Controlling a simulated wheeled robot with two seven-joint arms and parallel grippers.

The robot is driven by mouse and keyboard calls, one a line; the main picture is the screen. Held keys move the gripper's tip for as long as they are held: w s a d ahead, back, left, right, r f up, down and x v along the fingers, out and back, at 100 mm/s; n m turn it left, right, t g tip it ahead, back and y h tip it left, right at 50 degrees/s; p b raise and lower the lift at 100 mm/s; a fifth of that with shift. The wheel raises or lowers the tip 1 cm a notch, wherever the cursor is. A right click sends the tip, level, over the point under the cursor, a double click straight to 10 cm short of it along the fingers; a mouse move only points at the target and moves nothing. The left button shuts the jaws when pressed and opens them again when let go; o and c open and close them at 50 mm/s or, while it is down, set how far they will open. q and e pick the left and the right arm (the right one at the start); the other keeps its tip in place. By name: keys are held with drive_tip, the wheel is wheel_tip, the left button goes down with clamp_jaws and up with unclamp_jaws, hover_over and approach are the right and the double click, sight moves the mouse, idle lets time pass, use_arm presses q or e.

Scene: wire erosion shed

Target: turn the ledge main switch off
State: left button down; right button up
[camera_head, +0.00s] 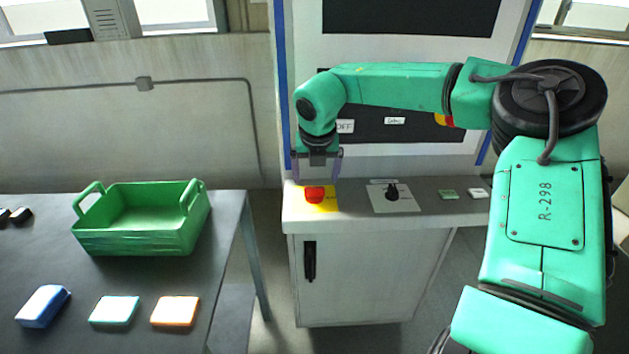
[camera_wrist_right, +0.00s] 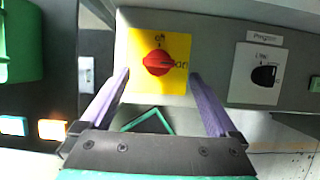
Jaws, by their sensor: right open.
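The main switch is a red rotary knob (camera_head: 315,194) on a yellow plate at the left end of the machine's ledge (camera_head: 350,215). In the right wrist view the red knob (camera_wrist_right: 158,63) has its grip pointing right, toward the "on" mark. The "off" mark is at the plate's top edge. My right gripper (camera_head: 318,168) points down over the knob with its jaws open. In the right wrist view its two purple fingers (camera_wrist_right: 160,76) stand apart at either side of the plate, and it holds nothing. My left gripper is out of view.
A black selector knob (camera_head: 392,192) on a pale plate sits right of the switch, with small green (camera_head: 448,194) and white (camera_head: 477,193) blocks further along. A dark table (camera_head: 235,225) at left bears a green crate (camera_head: 140,240) and several small blocks. The machine panel rises behind the ledge.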

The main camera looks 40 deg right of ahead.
sight(314, 188)
drive_tip(key=x, duration=0.5)
drive_tip(key=shift+w+p, duration=0.25)
drive_tip(key=shift+p, duration=0.1)
drive_tip(key=shift+s, duration=0.1)
drive_tip(key=c, duration=0.3)
drive_tip(key=shift+f, duration=0.1)
drive_tip(key=c, duration=1.1)
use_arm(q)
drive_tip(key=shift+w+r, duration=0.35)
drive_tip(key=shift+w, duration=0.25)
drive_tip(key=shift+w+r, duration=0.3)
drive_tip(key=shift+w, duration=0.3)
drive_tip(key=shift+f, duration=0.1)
